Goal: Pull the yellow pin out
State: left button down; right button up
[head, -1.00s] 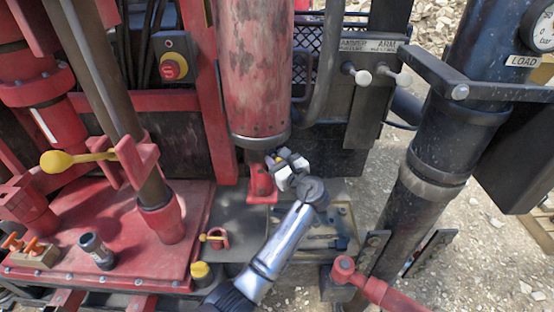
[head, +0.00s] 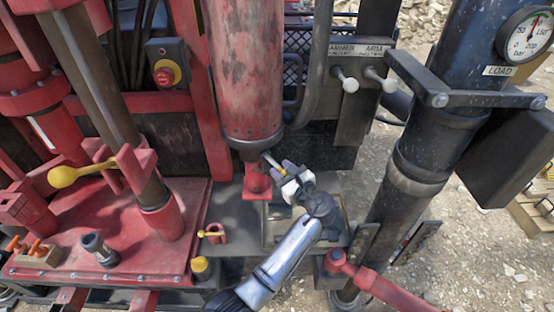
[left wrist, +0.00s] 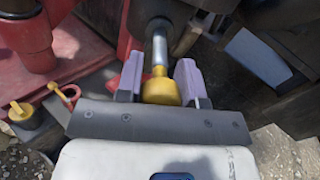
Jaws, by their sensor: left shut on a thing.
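The yellow pin (head: 281,172) has a yellow head and a bare metal shank. In the head view it is at the lower right of the big worn red cylinder (head: 245,85). My left gripper (head: 285,175) is shut on the pin's yellow head. In the left wrist view the pin (left wrist: 160,90) lies between the two pale purple fingers of the gripper (left wrist: 160,84). Its shank points away towards a dark round part (left wrist: 157,15). A length of shank is bare; I cannot tell whether its tip is still in the hole. My right gripper is not in view.
A smaller yellow-handled piece (head: 211,234) sits at a red ring below left. A yellow ball-ended lever (head: 72,175) is further left. A black column with a gauge (head: 524,34) stands right. A red bar (head: 370,285) lies at the lower right.

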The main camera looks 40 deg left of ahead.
pick_arm(q)
jog(key=shift+d+r, duration=0.15)
jog(key=c, duration=1.1)
grip_release()
jog(key=shift+c, duration=0.2)
jog(key=o, duration=0.3)
jog(key=shift+s+d, duration=0.1)
jog(key=shift+d, duration=0.1)
jog(key=shift+o, duration=0.4)
jog(key=shift+a, duration=0.15)
jog(key=b+v, duration=0.1)
jog(key=v, duration=1.2)
jog(key=shift+d, duration=0.4)
